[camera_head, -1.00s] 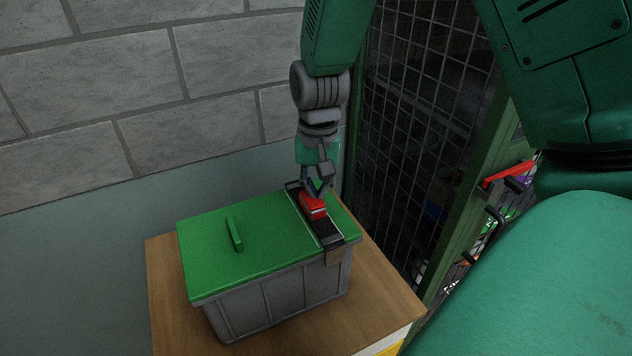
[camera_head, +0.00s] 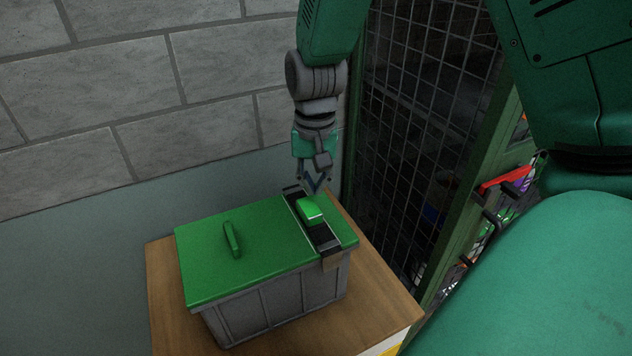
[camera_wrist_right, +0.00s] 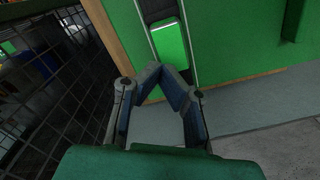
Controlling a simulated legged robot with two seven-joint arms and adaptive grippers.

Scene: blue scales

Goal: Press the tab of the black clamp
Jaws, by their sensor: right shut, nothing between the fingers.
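The black clamp (camera_head: 327,238) is a dark strap across the right part of the green lid of a grey box. Its tab (camera_head: 310,211) is now bright green and sits on the strap; it also shows in the right wrist view (camera_wrist_right: 170,46). My right gripper (camera_head: 317,189) is shut and empty, fingertips together just behind the tab at the strap's far end. In the wrist view the fingertips (camera_wrist_right: 166,69) appear close to the tab's edge; I cannot tell whether they touch it. My left gripper is not in view.
The grey box (camera_head: 275,310) with its green lid (camera_head: 205,265) and lid handle (camera_head: 232,240) stands on a wooden table (camera_head: 165,300). A block wall is behind. A wire mesh cabinet (camera_head: 425,120) with a red handle (camera_head: 505,178) stands to the right.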

